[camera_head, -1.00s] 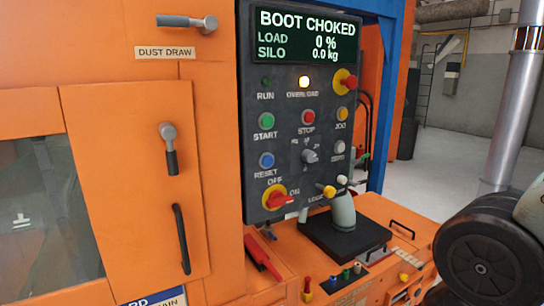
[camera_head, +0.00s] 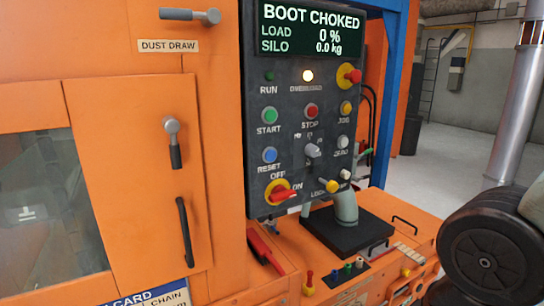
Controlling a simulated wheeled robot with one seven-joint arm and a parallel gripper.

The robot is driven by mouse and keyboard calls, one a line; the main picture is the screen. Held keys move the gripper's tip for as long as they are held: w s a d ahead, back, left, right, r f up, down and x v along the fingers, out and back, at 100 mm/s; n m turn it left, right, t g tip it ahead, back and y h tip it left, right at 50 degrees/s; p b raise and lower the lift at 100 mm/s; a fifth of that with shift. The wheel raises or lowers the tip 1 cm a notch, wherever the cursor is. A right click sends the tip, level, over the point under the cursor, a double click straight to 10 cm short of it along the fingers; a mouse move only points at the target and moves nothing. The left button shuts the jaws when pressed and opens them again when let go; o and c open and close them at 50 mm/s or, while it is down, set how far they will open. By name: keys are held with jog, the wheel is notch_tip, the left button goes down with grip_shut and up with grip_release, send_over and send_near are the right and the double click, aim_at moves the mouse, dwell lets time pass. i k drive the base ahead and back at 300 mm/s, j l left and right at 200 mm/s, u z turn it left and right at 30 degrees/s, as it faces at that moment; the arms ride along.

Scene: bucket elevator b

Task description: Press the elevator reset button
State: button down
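The blue reset button (camera_head: 270,155) sits on the dark control panel (camera_head: 300,122), at its lower left, above the label RESET. It is below the green START button (camera_head: 270,115) and above the red-and-yellow rotary switch (camera_head: 281,193). The display (camera_head: 311,30) reads BOOT CHOKED, LOAD 0 %, SILO 0.0 kg. The OVERLOAD lamp (camera_head: 308,76) glows; the RUN lamp (camera_head: 270,76) looks dark.
The orange cabinet (camera_head: 225,110) with handles (camera_head: 172,143) fills the left. An orange deck with a black block (camera_head: 348,232) and small levers (camera_head: 309,282) juts out below the panel. A red emergency button (camera_head: 349,75) is at upper right. Open floor (camera_head: 437,160) lies behind, right.

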aim_at(270, 155)
jog(key=j, duration=0.85)
jog(key=k+j+z, duration=0.1)
jog(key=j, duration=1.55)
